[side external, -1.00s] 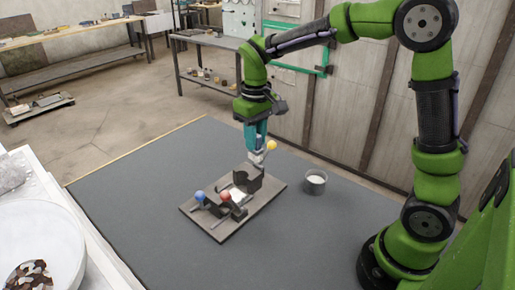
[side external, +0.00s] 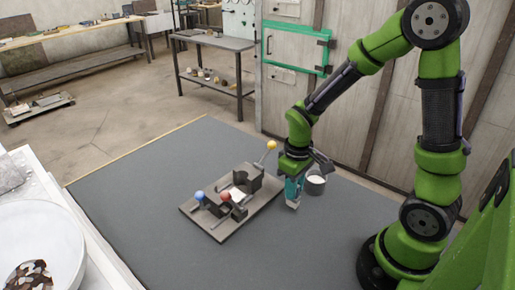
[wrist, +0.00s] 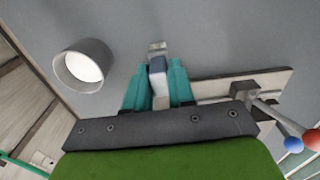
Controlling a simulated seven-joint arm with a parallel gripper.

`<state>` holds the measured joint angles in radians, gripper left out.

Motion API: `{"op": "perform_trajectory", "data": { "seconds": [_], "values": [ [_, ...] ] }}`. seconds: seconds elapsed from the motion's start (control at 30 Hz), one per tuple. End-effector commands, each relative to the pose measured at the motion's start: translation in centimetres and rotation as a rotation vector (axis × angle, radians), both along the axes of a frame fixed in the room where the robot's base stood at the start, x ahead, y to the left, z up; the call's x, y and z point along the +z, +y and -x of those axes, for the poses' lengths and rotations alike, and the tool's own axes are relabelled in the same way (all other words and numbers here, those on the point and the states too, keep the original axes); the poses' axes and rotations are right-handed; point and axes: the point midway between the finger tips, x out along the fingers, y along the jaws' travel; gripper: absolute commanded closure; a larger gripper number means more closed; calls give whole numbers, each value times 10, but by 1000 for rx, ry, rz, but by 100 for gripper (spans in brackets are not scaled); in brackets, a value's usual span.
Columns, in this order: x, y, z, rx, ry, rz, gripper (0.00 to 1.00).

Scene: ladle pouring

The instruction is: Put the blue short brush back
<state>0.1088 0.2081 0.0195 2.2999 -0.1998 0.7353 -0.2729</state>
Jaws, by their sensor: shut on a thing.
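My gripper (side external: 292,197), with teal fingers, points down just in front of the cup and to the right of the rack board.
A grey cup with white content (side external: 316,182) stands close behind my gripper, and it shows at the upper left in the wrist view (wrist: 82,68). A yellow ball-ended handle (side external: 271,145) sticks up at the rack's back. The mat (side external: 130,185) is clear left of the rack.

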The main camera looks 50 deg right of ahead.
Motion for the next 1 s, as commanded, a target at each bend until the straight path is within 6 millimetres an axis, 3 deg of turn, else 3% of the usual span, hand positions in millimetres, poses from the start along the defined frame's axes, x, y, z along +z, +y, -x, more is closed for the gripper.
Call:
{"op": "perform_trajectory", "data": {
  "seconds": [0.1, 0.47, 0.5, 0.63, 1.0],
  "values": [
    [-9, 0, 0, 1, 1, 0, 100],
    [-12, 0, 0, 0, 0, 0, 100],
    [-12, 0, 0, 0, 0, 0, 72],
    [-12, 0, 0, 0, 0, 0, 52],
    [-6, 0, 0, 0, -3, 0, 51]
  ]
}}
